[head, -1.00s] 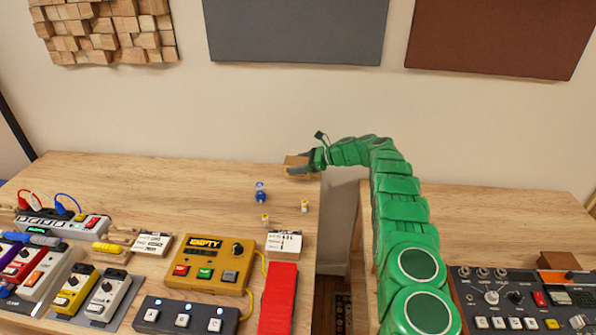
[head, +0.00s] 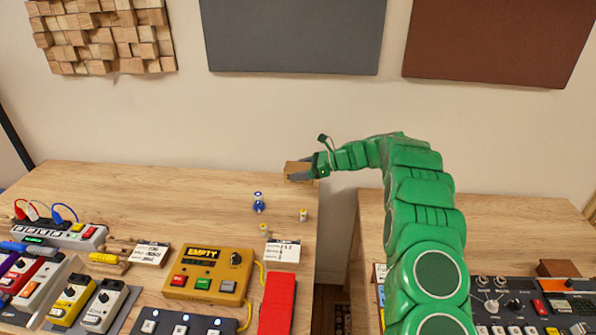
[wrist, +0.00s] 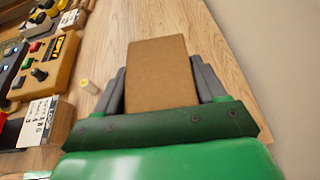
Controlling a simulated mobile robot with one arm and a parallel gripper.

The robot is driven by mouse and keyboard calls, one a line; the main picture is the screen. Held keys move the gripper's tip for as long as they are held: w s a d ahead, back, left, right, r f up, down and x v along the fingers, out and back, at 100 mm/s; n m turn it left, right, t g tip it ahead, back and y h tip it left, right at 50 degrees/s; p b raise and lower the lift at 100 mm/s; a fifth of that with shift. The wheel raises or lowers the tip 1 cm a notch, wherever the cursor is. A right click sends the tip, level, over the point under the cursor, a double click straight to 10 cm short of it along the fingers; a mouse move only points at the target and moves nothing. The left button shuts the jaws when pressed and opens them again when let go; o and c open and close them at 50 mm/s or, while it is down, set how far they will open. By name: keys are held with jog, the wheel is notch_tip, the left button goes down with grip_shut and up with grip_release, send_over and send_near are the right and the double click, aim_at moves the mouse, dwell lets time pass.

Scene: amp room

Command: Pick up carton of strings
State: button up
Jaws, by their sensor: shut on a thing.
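The carton of strings (head: 297,170) is a small plain brown cardboard box. It shows large in the wrist view (wrist: 161,75), between the two grey fingers. My gripper (head: 308,171) is shut on it, with one finger on each side. In the head view they are at the right back end of the left wooden table, near the wall. I cannot tell for sure whether the carton is clear of the tabletop. My gripper also shows in the wrist view (wrist: 160,92).
A blue bottle (head: 258,202) and small yellow-labelled cylinders (head: 303,215) stand in front of the carton. A yellow box marked EMPTY (head: 210,275), pedals and a red strip (head: 277,303) fill the front. A gap separates the tables. The table's back left is clear.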

jog(key=s+d+r, duration=0.2)
jog(key=s+r, duration=0.1)
jog(key=s, duration=0.4)
jog(key=shift+r, duration=0.2)
